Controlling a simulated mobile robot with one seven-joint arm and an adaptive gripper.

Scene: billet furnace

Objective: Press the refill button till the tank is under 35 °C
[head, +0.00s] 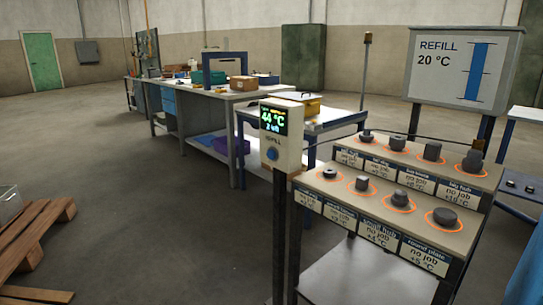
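A small white control box (282,135) stands on a dark post in the middle of the head view. Its screen (274,121) reads 44 °C in green digits, with a smaller line under it. Below the screen is a round blue button (272,154) under the word REFILL. A large sign (462,65) at the upper right reads REFILL 20 °C beside a blue level bar. My gripper is not in view, and nothing touches the button.
A two-step rack (333,200) right of the box holds several dark metal pieces on orange-ringed spots, with "no job" labels. Workbenches with boxes stand behind. A wooden pallet (35,235) lies at the left. The floor (165,235) left of the post is clear.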

